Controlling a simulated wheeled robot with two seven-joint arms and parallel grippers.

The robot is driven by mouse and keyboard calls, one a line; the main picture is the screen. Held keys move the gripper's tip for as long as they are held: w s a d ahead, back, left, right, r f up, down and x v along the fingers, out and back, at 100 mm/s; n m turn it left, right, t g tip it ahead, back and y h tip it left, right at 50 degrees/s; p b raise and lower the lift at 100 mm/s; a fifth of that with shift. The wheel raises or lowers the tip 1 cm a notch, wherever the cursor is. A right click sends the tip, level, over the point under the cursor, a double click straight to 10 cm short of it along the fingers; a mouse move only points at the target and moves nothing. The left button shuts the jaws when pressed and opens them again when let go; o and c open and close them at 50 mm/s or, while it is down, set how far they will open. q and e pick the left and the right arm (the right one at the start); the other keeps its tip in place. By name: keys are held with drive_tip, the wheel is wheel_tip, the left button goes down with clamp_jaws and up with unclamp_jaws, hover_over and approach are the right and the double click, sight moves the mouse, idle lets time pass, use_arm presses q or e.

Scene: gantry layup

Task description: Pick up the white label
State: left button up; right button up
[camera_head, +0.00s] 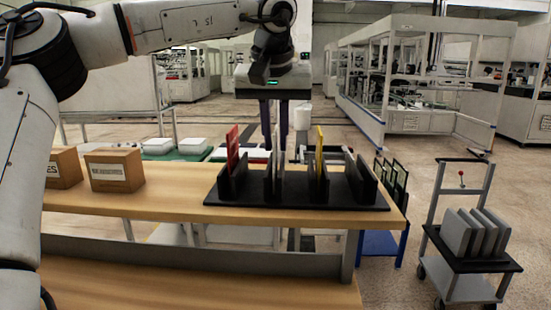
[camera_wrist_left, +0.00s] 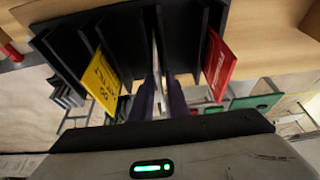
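The white label (camera_head: 276,157) stands upright in a slot of the black rack (camera_head: 222,211), between a red label (camera_head: 233,148) and a yellow label (camera_head: 319,152). In the left wrist view the white label (camera_wrist_left: 156,62) shows nearly edge-on as a thin pale strip. My left gripper (camera_head: 273,150) points down over it, with its dark fingers on either side of the label's upper part. A gap shows between the fingers, so it looks open; contact with the label cannot be made out. My right gripper is not in view.
The rack stands at the right end of a wooden table (camera_head: 170,205). Two cardboard boxes (camera_head: 115,170) sit at the left. A cart (camera_head: 470,262) with grey plates stands at the right. The rack's dividers and neighbouring labels are close to my fingers.

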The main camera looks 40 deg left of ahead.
use_arm(q)
clamp_jaws()
drive_tip(key=shift+r, duration=5.05)
